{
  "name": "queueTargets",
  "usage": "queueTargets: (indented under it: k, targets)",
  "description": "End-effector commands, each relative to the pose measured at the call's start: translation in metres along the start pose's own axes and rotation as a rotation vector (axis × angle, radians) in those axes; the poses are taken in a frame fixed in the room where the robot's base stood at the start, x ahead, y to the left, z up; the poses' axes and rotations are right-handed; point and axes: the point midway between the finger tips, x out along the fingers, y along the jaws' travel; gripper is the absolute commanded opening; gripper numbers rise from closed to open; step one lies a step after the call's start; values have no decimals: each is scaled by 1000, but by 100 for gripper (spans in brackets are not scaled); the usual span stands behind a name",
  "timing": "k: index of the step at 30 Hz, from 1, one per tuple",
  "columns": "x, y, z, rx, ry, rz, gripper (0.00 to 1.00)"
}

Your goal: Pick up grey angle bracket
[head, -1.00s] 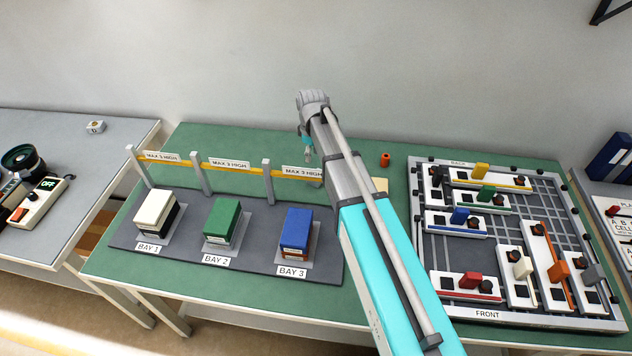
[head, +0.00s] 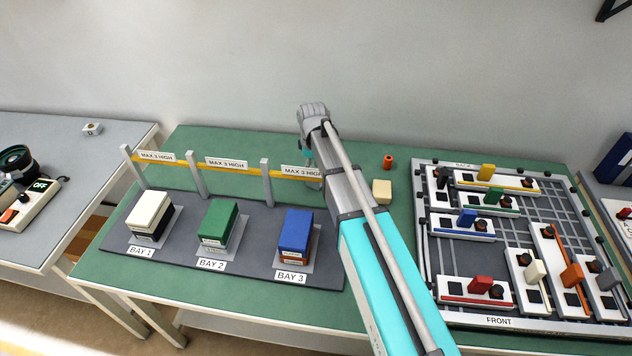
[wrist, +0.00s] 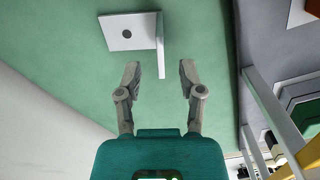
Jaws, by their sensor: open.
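The grey angle bracket (wrist: 128,34) lies on the green table top at the upper middle of the wrist view. It has a flat plate with a dark round hole and a thin upright flange on its right side. My gripper (wrist: 160,70) is open and empty. In the picture, the near end of the flange lies between its two fingertips, with a gap on each side; I cannot tell the height gap. In the head view the bracket does not show, and only a small teal part of my gripper shows beside the arm; its fingertips are hidden.
A grey bay stand (head: 190,250) with stacked blocks and a post-and-rail fence (head: 268,182) stands left of my arm. Green table is clear around the bracket.

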Motion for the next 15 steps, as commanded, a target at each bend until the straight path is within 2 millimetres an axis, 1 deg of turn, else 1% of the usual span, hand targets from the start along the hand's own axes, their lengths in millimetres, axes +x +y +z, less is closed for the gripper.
queueTargets:
  k: [8,15]
  targets:
    - [2,0,0,1,0,0,50]
    - [15,0,0,1,0,0,50]
